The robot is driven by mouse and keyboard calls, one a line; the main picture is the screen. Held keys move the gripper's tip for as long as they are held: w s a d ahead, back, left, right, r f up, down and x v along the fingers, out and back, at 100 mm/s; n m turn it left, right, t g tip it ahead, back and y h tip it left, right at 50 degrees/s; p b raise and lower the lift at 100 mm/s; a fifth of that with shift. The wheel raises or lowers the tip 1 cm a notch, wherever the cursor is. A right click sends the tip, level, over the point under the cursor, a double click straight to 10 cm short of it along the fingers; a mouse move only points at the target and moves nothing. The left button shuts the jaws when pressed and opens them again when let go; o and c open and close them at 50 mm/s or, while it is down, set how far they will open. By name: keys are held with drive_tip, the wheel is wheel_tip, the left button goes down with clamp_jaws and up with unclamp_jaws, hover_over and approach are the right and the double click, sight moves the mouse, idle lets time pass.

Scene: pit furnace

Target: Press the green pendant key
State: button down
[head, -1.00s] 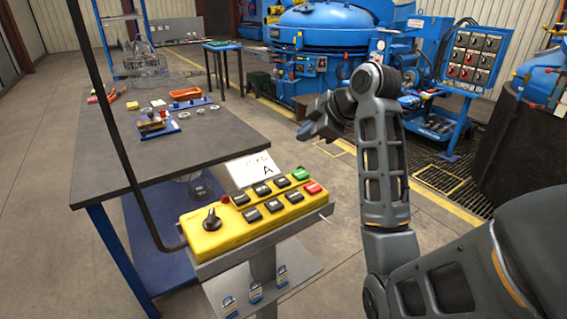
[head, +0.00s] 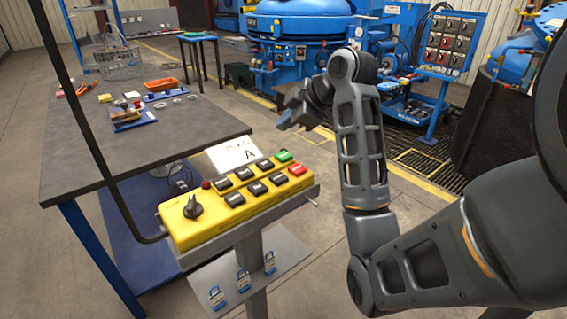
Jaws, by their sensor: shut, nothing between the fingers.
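The yellow pendant (head: 235,222) rests on a grey stand in the lower middle of the head view. Its green key (head: 283,156) is at the far right end of the back row, behind the red key (head: 297,169). The rest are several black keys, a black rotary knob (head: 193,207) and a small red button or lamp (head: 206,185). My gripper (head: 284,122) is above and beyond the green key in the picture, apart from it. Its fingers are small and dark, pointing down and left, with nothing held.
A white card marked A (head: 233,154) stands behind the pendant. A dark worktable (head: 180,150) with small parts and an orange tray (head: 161,84) is at left. Padlocks (head: 243,279) hang below the pendant. A thick black cable rises at left. A blue furnace (head: 297,25) stands behind.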

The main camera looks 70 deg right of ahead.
drive_tip(key=b, duration=0.3)
hover_over(286, 157)
wheel_tip(286, 157, down, 4)
drive_tip(key=shift+d+f, duration=0.1)
drive_tip(key=shift+f, duration=0.6)
drive_tip(key=shift+f, duration=0.15)
idle(1.2)
drive_tip(key=shift+f, duration=0.25)
drive_tip(key=shift+f+b, duration=0.35)
drive_tip(key=shift+f, duration=0.1)
idle(0.7)
drive_tip(key=shift+r, duration=0.1)
drive_tip(key=shift+r+p, duration=0.8)
drive_tip(key=shift+p, duration=0.1)
drive_tip(key=shift+r+p, duration=2.35)
drive_tip(key=shift+r, duration=0.15)
